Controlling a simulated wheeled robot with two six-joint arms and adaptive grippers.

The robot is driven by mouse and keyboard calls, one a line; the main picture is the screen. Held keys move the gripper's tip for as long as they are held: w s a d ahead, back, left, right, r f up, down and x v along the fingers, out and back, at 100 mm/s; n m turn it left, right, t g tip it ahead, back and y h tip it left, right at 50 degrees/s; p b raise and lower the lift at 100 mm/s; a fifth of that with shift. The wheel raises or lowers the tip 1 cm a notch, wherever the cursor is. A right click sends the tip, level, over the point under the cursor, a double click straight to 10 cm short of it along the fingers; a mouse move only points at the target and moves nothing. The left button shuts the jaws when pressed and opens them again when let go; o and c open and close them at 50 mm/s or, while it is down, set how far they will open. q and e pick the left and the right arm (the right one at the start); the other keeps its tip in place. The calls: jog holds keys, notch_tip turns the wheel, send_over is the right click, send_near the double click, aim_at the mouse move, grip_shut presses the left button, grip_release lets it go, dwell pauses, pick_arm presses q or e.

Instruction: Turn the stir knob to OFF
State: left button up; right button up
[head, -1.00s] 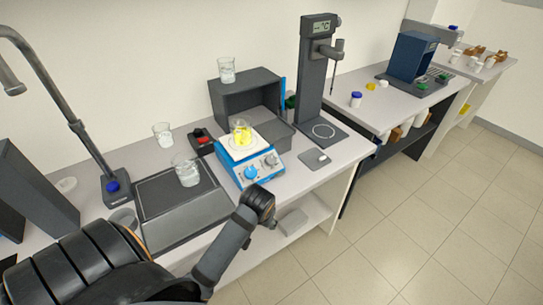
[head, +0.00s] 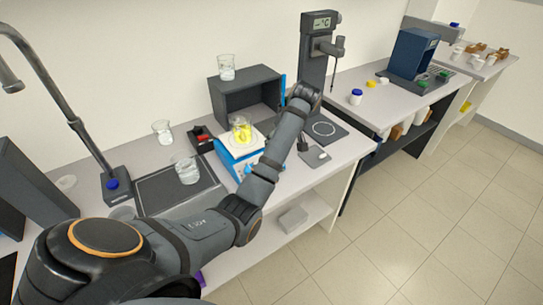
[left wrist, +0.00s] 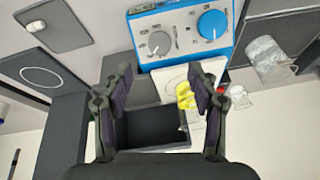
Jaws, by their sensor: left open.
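The blue hotplate stirrer (head: 228,160) stands on the bench with a beaker of yellow contents (head: 241,130) on its white top. My left arm crosses in front and hides much of its face in the head view. In the left wrist view the stirrer (left wrist: 183,58) appears upside down, with a grey knob (left wrist: 159,43) and a larger blue knob (left wrist: 212,24). I cannot read which is the stir knob. My left gripper (left wrist: 161,82) is open and empty, apart from both knobs. My right gripper is not in view.
A dark open box (head: 243,90) with a beaker on top stands behind the stirrer. A stand with a display (head: 316,60) is to the right. Beakers (head: 186,170) and a dark tray (head: 170,195) lie to the left. The floor in front is clear.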

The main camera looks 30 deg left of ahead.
pick_arm(q)
jog(key=p+x, duration=0.1)
jog(key=x, duration=0.8)
jog(key=shift+a+f+p, duration=0.1)
jog(key=shift+p, duration=0.3)
jog(key=shift+a+f, duration=0.1)
jog(key=shift+f, duration=0.3)
jog(key=c, duration=1.2)
